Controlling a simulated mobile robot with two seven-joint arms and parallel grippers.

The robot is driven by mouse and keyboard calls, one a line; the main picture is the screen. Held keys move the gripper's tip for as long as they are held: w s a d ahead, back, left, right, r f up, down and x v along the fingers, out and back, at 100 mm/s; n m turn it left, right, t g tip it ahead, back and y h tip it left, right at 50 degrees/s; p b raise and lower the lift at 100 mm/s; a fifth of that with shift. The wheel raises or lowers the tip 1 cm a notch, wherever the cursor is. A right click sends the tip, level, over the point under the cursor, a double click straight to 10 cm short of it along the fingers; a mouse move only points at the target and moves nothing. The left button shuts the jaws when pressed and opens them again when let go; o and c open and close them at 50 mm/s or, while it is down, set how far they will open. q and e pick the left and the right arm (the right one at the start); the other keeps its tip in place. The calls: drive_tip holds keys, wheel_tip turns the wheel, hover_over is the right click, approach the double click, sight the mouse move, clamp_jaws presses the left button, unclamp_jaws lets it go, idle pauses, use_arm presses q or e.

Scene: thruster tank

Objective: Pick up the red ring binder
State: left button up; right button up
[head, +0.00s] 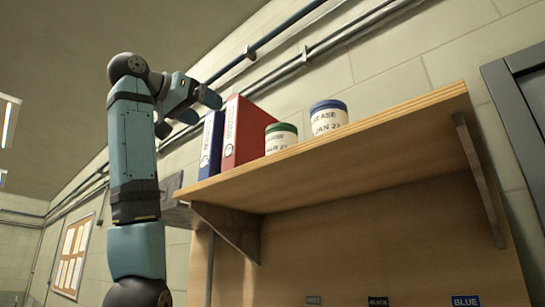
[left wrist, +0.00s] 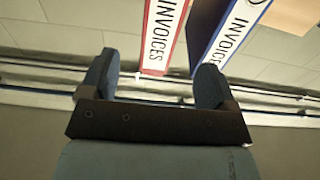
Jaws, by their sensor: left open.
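The red ring binder (head: 243,131) stands upright on the wooden shelf (head: 330,140), between a blue binder (head: 211,144) and a jar with a green lid (head: 281,138). Its red-edged white spine label, reading INVOICES, shows in the left wrist view (left wrist: 163,38). My left gripper (head: 203,107) is raised near the binders' upper left in the head view. It is open and empty, and its fingers (left wrist: 155,84) appear apart from the binder. The blue binder also shows in the left wrist view (left wrist: 233,32). My right gripper is in neither view.
A jar with a blue lid (head: 328,118) stands right of the green-lidded one. Pipes (head: 275,40) run along the wall behind and above. A bracket (head: 232,228) supports the shelf's left end. The shelf's right part looks clear.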

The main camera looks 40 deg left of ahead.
sight(231, 123)
use_arm(q)
drive_tip(key=w, duration=0.2)
drive_tip(key=w+p, duration=0.1)
drive_tip(key=w, duration=0.1)
drive_tip(key=w+p, duration=0.1)
drive_tip(key=w, duration=0.2)
drive_tip(key=shift+d+r, duration=0.1)
drive_tip(key=shift+d, duration=0.2)
drive_tip(key=shift+w+p, duration=0.25)
drive_tip(key=shift+p, duration=0.05)
drive_tip(key=shift+w, duration=0.15)
drive_tip(key=shift+w+p, duration=0.95)
drive_tip(key=shift+p, duration=0.05)
drive_tip(key=shift+w+d+f, duration=0.1)
drive_tip(key=shift+w+f, duration=0.05)
drive_tip(key=shift+w, duration=0.45)
drive_tip(key=shift+w+f, duration=0.15)
drive_tip(key=shift+w, duration=0.45)
drive_tip(key=shift+w+f, duration=0.1)
drive_tip(key=shift+w, duration=0.15)
drive_tip(key=shift+s, duration=0.35)
drive_tip(key=c, duration=1.3)
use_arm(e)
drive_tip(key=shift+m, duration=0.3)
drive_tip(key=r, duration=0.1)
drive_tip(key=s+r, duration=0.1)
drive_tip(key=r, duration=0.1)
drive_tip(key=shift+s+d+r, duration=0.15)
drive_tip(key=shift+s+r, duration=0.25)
